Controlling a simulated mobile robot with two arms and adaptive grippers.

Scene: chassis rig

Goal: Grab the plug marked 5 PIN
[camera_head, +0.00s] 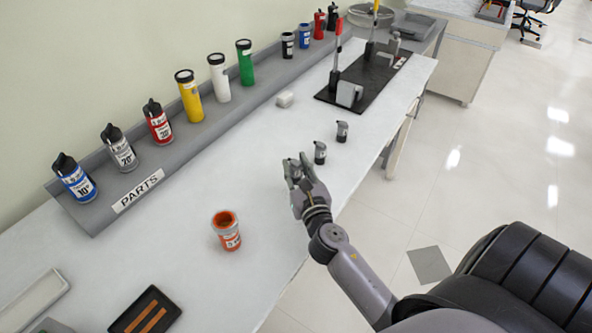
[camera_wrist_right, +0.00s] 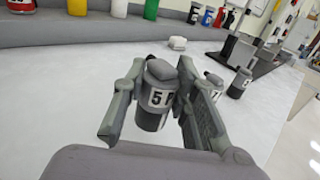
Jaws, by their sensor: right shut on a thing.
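The plug marked 5 (camera_wrist_right: 158,98) is a dark cylinder with a white label and a grey cap. The letters after the 5 are partly hidden by a finger. My right gripper (camera_wrist_right: 165,110) is shut on it, one finger on each side. In the head view my right gripper (camera_head: 295,172) is over the white table, and the plug mostly hides behind its fingers. Two similar dark plugs stand farther along the table, a nearer one (camera_head: 320,152) and a farther one (camera_head: 342,131). My left gripper is not in view.
An orange container (camera_head: 227,231) stands on the table (camera_head: 190,245) left of my right gripper. A grey PARTS shelf (camera_head: 95,215) with several coloured bottles runs along the wall. A black board (camera_head: 372,82) with upright tools lies farther back.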

